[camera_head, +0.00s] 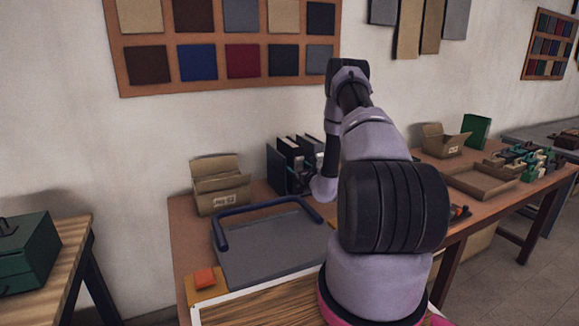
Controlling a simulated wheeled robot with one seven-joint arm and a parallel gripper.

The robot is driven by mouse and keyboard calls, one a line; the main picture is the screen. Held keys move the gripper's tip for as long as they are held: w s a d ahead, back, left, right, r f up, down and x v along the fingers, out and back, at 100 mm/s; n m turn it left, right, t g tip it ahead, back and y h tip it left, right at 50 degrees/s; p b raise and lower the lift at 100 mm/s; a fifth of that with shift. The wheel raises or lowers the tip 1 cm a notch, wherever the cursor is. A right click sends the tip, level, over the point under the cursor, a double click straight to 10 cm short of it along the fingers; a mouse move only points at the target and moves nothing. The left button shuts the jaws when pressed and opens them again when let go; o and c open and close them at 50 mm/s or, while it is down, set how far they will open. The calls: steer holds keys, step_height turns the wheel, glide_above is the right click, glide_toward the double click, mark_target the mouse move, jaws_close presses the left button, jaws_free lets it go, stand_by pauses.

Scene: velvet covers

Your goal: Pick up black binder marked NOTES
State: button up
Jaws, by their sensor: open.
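A few dark binders (289,150) stand upright side by side at the back of the brown table, against the wall. The marking NOTES is not legible on any of them, so I cannot tell which one bears it. My arm reaches up and then down in front of their right side. The arm hides the right part of the group.
A cardboard box (221,191) stands left of the binders. A grey tray with a blue handle bar (268,250) lies in front, with an orange block (205,278) nearby. At right are an open carton (444,142), a shallow tray (481,185) and several small items.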

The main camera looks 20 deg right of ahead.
steer(key=w, duration=0.7)
steer(key=shift+a, duration=0.1)
jaws_close()
